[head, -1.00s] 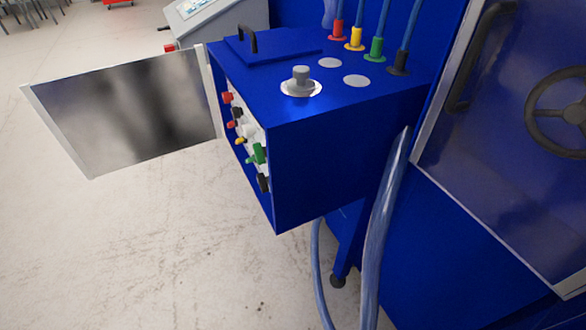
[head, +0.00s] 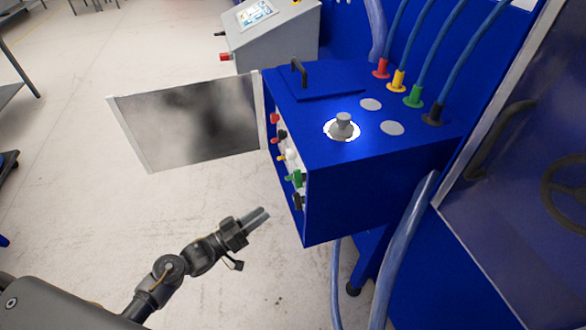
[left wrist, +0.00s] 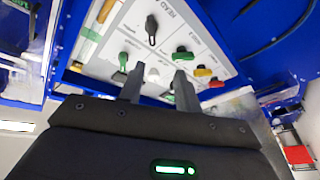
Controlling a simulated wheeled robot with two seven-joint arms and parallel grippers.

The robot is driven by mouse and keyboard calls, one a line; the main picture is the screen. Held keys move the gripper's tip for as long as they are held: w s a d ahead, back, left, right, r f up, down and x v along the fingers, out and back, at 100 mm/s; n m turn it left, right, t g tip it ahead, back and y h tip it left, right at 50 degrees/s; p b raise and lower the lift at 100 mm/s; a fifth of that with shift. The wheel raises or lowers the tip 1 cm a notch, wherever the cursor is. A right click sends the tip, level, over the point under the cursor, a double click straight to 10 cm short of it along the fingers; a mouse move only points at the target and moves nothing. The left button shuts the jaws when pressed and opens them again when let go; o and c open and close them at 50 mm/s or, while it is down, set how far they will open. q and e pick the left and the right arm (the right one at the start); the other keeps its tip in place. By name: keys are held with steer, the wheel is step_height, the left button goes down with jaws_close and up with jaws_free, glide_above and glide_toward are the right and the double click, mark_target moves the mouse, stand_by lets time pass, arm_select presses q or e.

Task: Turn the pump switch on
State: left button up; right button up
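The blue box carries a pale control panel (head: 287,163) on its left side, seen edge-on in the head view. I cannot tell which is the pump switch. My left gripper (head: 263,215) is left of and below the panel, apart from it. Its fingers (left wrist: 158,69) are spread, with nothing held between them. My right gripper is in neither view.
A metal door (head: 187,122) stands open left of the blue box (head: 370,190). A grey console (head: 275,40) stands behind.

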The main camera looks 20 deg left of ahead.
mark_target(298, 179)
arm_select(q)
step_height(298, 179, up, 7)
steer(key=d+m+h, duration=0.1)
steer(key=h, duration=0.2)
steer(key=p+x, duration=0.4)
steer(key=x, duration=0.6)
steer(key=shift+s+d+g, duration=0.2)
steer(key=shift+d+g, duration=0.1)
steer(key=shift+d, duration=0.15)
jaws_close()
